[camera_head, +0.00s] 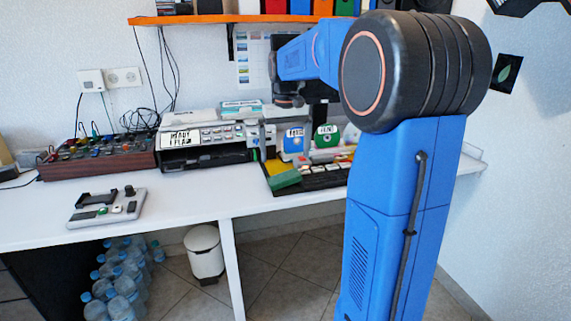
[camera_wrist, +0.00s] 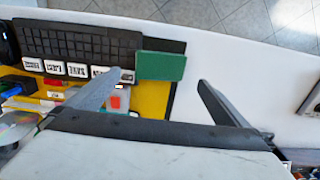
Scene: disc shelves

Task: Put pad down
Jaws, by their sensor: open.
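A flat green block (camera_wrist: 162,66), which looks like the pad, lies at the right end of the black keyboard (camera_wrist: 80,42) in the wrist view. It overlaps the corner of a yellow board (camera_wrist: 153,98). In the head view the green block (camera_head: 285,179) lies at the front left corner of the keyboard, near the table's front edge. My gripper (camera_wrist: 160,78) is open with nothing held between its fingers. The green block shows ahead of and between the fingertips, apart from both. The height of my gripper above it is hard to judge.
The white table (camera_head: 185,213) is clear in front of the printer (camera_head: 205,137). A grey control box (camera_head: 107,207) and a mixer with knobs (camera_head: 97,158) stand to the left. Discs in labelled holders (camera_head: 327,135) stand behind the keyboard. A bin (camera_head: 204,254) and bottles are below.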

